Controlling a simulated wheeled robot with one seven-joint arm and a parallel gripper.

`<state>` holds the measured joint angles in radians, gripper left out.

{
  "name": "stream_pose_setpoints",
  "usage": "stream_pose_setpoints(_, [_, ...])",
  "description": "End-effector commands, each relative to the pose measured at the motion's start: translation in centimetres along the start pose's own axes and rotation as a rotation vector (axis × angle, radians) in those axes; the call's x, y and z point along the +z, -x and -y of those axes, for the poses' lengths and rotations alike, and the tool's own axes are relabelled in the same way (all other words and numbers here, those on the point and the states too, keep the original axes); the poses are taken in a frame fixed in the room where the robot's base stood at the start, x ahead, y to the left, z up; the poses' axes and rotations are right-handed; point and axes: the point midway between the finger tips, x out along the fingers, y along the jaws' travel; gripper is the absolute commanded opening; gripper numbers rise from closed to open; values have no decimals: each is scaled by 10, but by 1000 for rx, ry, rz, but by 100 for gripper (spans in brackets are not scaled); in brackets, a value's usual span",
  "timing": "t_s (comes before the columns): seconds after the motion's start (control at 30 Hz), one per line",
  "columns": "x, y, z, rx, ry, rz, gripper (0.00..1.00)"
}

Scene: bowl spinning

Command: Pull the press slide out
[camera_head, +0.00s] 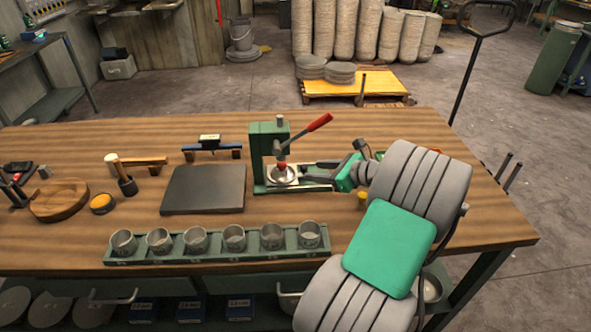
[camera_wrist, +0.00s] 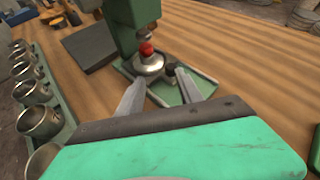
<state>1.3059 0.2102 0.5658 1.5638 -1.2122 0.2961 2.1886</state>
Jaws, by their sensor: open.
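The green press (camera_head: 268,152) stands on the wooden bench, with a lever ending in a red grip (camera_head: 320,122). Its light slide plate (camera_head: 296,184) lies at the press base and reaches out to the right. A round metal dish (camera_head: 281,174) sits on it under the red-tipped ram; the dish shows in the wrist view too (camera_wrist: 149,66). My gripper (camera_head: 304,171) comes in from the right over the slide. In the wrist view my gripper (camera_wrist: 157,84) is open. Its fingers point at a small dark knob (camera_wrist: 170,73), which appears between the fingertips. I cannot tell whether they touch it.
A green rack (camera_head: 215,253) with several metal cups lies along the bench front. A dark slab (camera_head: 204,189) lies left of the press. A mallet (camera_head: 137,161) and a wooden bowl (camera_head: 58,200) are farther left. The bench (camera_head: 400,122) is clear at the back right.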

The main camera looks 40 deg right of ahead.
Motion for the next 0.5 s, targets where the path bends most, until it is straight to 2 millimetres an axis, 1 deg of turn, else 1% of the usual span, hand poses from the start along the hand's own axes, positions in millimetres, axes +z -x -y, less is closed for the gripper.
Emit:
stream_pose_setpoints(0.03, [-13,10,11,-26,-82,33,43])
stream_pose_setpoints(0.1, [-17,15,16,-38,-146,61,43])
stream_pose_setpoints(0.17, [-15,12,18,-39,-161,69,43])
stream_pose_setpoints(0.27, [-13,-4,17,-36,-160,68,43])
stream_pose_setpoints(0.4, [-12,-32,18,-37,-159,66,43])
stream_pose_setpoints(0.5, [-11,-48,20,-38,-159,65,43])
